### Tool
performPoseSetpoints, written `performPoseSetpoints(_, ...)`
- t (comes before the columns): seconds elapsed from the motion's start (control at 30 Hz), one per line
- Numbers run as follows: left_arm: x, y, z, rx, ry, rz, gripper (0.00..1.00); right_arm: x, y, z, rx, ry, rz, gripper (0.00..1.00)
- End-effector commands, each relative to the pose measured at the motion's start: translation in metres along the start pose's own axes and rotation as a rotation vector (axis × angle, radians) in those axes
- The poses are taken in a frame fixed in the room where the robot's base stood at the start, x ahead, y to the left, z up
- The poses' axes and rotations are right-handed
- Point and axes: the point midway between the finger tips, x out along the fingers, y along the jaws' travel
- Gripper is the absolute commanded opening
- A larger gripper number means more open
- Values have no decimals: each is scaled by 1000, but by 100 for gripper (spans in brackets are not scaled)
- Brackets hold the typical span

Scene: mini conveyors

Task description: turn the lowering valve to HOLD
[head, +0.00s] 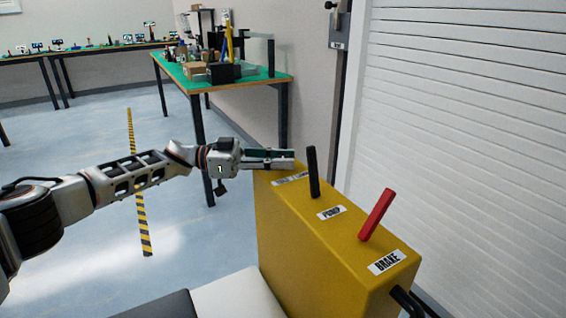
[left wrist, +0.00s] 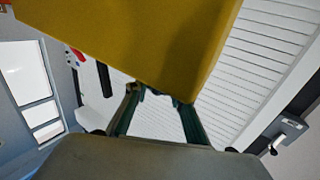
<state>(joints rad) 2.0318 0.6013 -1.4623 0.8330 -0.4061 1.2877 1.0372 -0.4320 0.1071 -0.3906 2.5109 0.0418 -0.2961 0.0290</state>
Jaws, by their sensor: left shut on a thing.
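The yellow box (head: 300,230) stands at the right, with a row of controls on its top. My left gripper (head: 288,158) is at the box's far end, its fingers lying level over the top near a partly covered label (head: 290,179) too small to read. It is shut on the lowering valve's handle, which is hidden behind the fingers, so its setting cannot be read. In the left wrist view the yellow box (left wrist: 140,35) fills the top and covers the area around the fingertips (left wrist: 160,93). My right gripper is not in view.
A black lever (head: 313,172) marked PUMP and a red lever (head: 377,214) marked BRAKE stand on the box, nearer than the gripper. A green-topped bench (head: 270,80) is behind. A white shutter (head: 470,130) rises at the right. The floor at left is open.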

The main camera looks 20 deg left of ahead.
Motion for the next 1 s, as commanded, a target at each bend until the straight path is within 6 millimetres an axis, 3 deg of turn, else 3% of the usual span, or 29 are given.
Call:
performPoseSetpoints(0.33,0,0,0,2,-1,1,2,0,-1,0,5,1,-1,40)
performPoseSetpoints(0.37,0,0,0,2,-1,1,29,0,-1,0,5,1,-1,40)
performPoseSetpoints(0.4,0,0,0,2,-1,1,39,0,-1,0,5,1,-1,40)
performPoseSetpoints(0.43,0,0,0,2,-1,2,42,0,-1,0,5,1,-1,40)
performPoseSetpoints(0.77,0,0,0,1,0,2,42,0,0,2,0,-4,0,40)
performPoseSetpoints(1.0,-28,0,0,1,0,-1,42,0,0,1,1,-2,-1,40)
